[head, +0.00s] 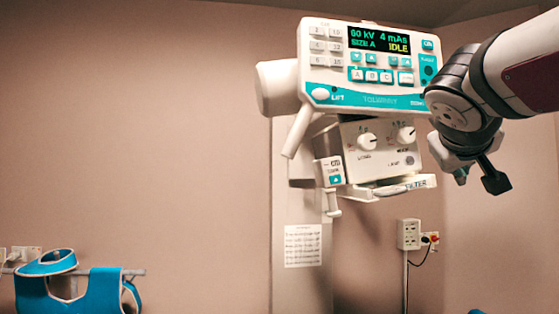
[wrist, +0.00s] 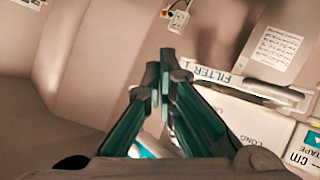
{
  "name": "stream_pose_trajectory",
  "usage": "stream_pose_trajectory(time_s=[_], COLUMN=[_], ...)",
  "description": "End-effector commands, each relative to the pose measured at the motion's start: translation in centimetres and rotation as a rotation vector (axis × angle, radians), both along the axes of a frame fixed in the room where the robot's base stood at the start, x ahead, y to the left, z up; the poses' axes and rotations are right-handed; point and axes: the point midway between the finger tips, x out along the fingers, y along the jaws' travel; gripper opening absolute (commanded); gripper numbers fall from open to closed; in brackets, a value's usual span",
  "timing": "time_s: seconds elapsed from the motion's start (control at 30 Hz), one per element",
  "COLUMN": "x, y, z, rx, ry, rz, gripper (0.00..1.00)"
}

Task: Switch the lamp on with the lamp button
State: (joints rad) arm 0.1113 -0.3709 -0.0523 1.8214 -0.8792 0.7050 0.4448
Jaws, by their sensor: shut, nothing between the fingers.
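The lamp button (head: 410,160) is a small round grey button on the lower right of the white collimator box (head: 352,148). It sits below the right of two white knobs, with a small label on its left. My gripper (head: 478,178) is in front of and to the right of the box, apart from the button in the picture. In the wrist view my gripper's fingers (wrist: 166,75) are together with nothing held. There the box (wrist: 236,112) lies to the right of the fingers, and the lamp button is not visible.
The control panel (head: 365,65) above the box reads 60 kV, 4 mAs, IDLE. A filter tray (head: 420,181) juts out under the box, and a tape unit (head: 330,171) hangs at its left. A wall socket (head: 409,234) is below. A blue apron (head: 100,290) hangs at lower left.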

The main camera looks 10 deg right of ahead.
Motion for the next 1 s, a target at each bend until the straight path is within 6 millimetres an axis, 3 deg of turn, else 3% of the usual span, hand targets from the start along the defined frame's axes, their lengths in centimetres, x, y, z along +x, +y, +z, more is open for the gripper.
stream_pose_trajectory(time_s=[0.17, 0.57, 0.77, 1.0], x=[0.3, 0.5, 2.1, 5.3], y=[-0.6, -0.6, -0.5, -0.4], z=[1.6, 1.6, 1.5, 1.5], rx=[-0.025, -0.026, -0.025, -0.026], ry=[-0.024, -0.024, -0.023, -0.023], rz=[-0.01, -0.009, -0.009, -0.008], gripper=[0.0, 0.0, 0.0, 0.0])
